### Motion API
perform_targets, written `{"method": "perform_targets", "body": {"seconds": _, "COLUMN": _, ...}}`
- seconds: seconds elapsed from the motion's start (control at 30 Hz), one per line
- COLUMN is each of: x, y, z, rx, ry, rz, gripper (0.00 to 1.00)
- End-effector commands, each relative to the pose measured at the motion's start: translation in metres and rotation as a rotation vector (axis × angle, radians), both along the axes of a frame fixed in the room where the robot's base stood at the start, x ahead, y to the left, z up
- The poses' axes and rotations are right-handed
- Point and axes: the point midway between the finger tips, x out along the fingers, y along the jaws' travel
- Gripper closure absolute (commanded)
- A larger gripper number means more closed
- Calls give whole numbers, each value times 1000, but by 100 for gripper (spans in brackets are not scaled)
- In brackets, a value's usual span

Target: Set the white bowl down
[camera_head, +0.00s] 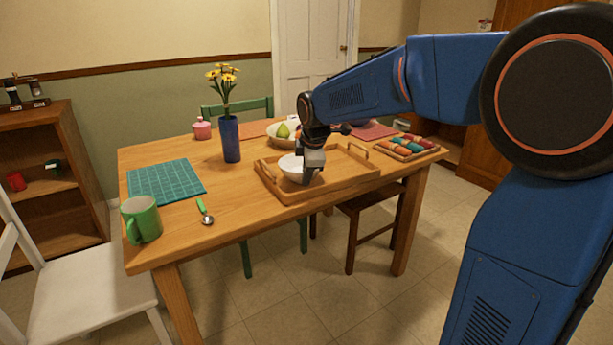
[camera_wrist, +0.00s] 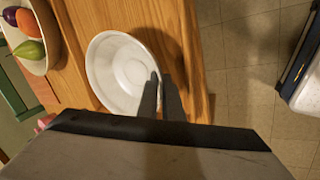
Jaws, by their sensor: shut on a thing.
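The white bowl (camera_head: 293,168) is at the left part of the wooden tray (camera_head: 345,189) on the table. My gripper (camera_head: 312,178) is shut on the bowl's right-hand rim. In the wrist view the bowl (camera_wrist: 115,72) looks upright and empty, and my gripper's two fingers (camera_wrist: 160,92) pinch its rim from the lower right. I cannot tell whether the bowl's base touches the tray or hangs slightly above it. My gripper and wrist hide part of the tray.
A fruit bowl (camera_head: 280,141) stands behind the tray. A blue vase (camera_head: 230,140) with yellow flowers stands to the left. A green mug (camera_head: 142,219), a spoon (camera_head: 206,214) and a teal mat (camera_head: 165,181) lie farther left. A small tray of colored items (camera_head: 407,148) is right.

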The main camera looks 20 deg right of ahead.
Motion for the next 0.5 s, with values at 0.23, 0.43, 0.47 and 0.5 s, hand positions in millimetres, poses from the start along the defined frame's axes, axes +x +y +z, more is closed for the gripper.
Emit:
{"method": "perform_targets", "body": {"seconds": 0.23, "x": 0, "y": 0, "z": -2, "rx": 0, "ry": 0, "rz": 0, "gripper": 100}}
{"method": "perform_targets", "body": {"seconds": 0.43, "x": 0, "y": 0, "z": -2, "rx": 0, "ry": 1, "rz": 0, "gripper": 75}}
{"method": "perform_targets", "body": {"seconds": 0.47, "x": 0, "y": 0, "z": -2, "rx": 0, "ry": 1, "rz": 0, "gripper": 75}}
{"method": "perform_targets", "body": {"seconds": 0.5, "x": 0, "y": 0, "z": -2, "rx": 0, "ry": 1, "rz": 0, "gripper": 75}}
